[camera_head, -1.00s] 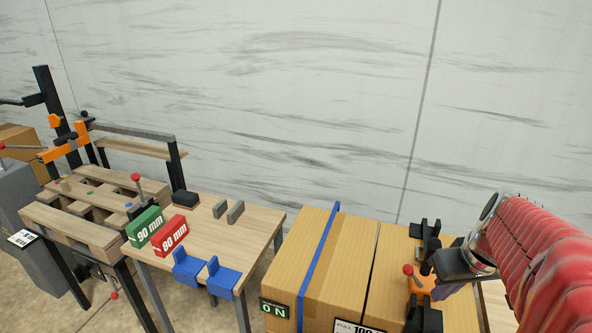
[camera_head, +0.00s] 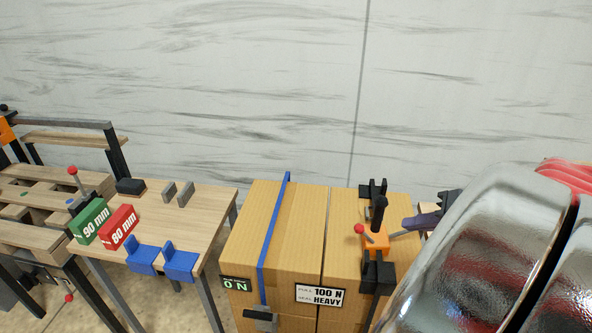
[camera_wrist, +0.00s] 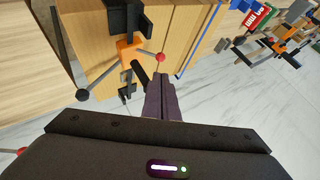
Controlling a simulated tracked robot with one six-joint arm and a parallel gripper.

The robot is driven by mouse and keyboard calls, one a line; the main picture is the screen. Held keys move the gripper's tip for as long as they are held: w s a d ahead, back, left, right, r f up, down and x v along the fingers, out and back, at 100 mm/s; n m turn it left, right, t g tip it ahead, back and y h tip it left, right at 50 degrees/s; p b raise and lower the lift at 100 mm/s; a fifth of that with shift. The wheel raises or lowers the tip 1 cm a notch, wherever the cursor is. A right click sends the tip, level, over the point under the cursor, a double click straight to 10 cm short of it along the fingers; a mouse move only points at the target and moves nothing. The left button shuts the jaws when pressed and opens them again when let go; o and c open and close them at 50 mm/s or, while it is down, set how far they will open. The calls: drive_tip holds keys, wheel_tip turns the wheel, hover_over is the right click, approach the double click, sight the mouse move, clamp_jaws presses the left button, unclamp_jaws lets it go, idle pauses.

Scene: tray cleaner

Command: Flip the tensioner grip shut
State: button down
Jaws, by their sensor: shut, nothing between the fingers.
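The strapping tensioner has an orange body (camera_head: 375,240) with black blocks and sits on the right part of the cardboard box. A red ball knob (camera_head: 359,229) sticks out on its left. A black grip (camera_head: 379,207) stands up from it. The wrist view shows the orange body (camera_wrist: 129,50), the red knob (camera_wrist: 160,57), the black grip (camera_wrist: 138,73) and a rod with a black ball (camera_wrist: 82,95). My gripper (camera_head: 408,223) is shut and empty, just right of the tensioner. In the wrist view its fingertips (camera_wrist: 160,76) are close to the grip; contact is unclear.
The cardboard box (camera_head: 247,240) carries a blue strap (camera_head: 275,225), a "0 N" display (camera_head: 236,284) and a "100 N HEAVY" label (camera_head: 319,294). A wooden table (camera_head: 205,205) with green and red blocks stands left. My arm hides the right side. A wall stands behind.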

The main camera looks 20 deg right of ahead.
sight(360, 230)
drive_tip(key=x, duration=1.4)
drive_tip(key=shift+f, duration=0.1)
drive_tip(key=shift+w, duration=0.1)
drive_tip(key=shift+w+a+f, duration=0.5)
drive_tip(key=shift+a+f, duration=0.1)
drive_tip(key=shift+a, duration=0.1)
drive_tip(key=shift+d, duration=0.15)
drive_tip(key=shift+s+d+r, duration=0.25)
drive_tip(key=shift+s+d, duration=0.1)
drive_tip(key=shift+d, duration=0.2)
drive_tip(key=shift+r, duration=0.1)
idle(0.3)
